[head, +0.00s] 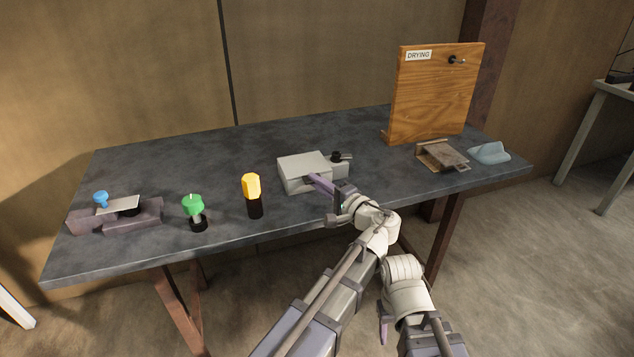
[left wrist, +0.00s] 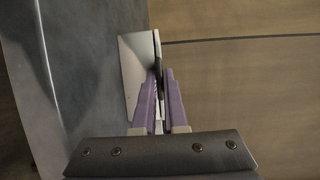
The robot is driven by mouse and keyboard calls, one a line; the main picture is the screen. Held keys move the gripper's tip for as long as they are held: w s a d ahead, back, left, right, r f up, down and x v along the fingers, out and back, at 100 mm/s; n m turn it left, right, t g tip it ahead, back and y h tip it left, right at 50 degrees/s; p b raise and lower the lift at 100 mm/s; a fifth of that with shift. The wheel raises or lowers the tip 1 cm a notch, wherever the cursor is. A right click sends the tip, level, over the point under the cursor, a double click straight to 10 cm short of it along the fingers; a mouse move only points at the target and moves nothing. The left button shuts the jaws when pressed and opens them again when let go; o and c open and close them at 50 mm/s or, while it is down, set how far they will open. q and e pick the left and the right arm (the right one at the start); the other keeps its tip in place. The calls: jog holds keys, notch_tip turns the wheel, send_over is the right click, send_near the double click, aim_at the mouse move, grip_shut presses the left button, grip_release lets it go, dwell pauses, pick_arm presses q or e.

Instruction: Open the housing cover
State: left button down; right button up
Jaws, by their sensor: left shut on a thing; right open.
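The housing is a light grey box (head: 297,182) near the front middle of the table, with a flat cover (head: 304,161) over its top. The cover looks down or nearly down; any small gap cannot be told. My left gripper (head: 318,183) is at the box's front right edge, its purple fingers shut on the cover's edge. In the left wrist view, a pale plate (left wrist: 136,75), likely the cover, runs to the nearly closed fingertips (left wrist: 160,78). My right gripper (head: 384,328) is open and empty, low in front of the table; only part of it shows.
A yellow-topped item (head: 251,187), a green-topped item (head: 194,206) and a purple-grey fixture (head: 133,218) stand to the left. A wooden DRYING board (head: 436,95), brown metal bracket (head: 441,156) and blue piece (head: 489,152) are right. The back left table is clear.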

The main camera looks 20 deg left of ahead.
aim_at(311, 170)
pick_arm(q)
jog(key=r+g+h+p, duration=0.1)
jog(key=r+p, duration=0.2)
jog(key=p, duration=0.3)
jog(key=w+a+r+m+g+h+p, duration=0.1)
jog(key=r+h+p, duration=0.1)
jog(key=p, duration=0.5)
jog(key=w+r+g+h+p, duration=0.1)
jog(key=r+g+p, duration=0.1)
jog(key=r+p, duration=0.2)
jog(key=shift+w+a+m+h+p, duration=0.2)
jog(key=shift+a+m+h+p, duration=0.15)
jog(key=shift+p, duration=0.9)
jog(key=w+a+r+m+g+h+p, duration=0.2)
jog(key=w+a+r+g+h+p, duration=0.2)
jog(key=w+p, duration=0.4)
jog(key=shift+a+r+g+p, duration=0.6)
jog(key=shift+a+g+p, duration=0.1)
jog(key=shift+p, duration=2)
jog(key=shift+w+h, duration=0.1)
jog(key=shift+h, duration=0.15)
jog(key=c, duration=1)
grip_release()
jog(key=shift+o, duration=0.2)
jog(key=shift+r, duration=0.1)
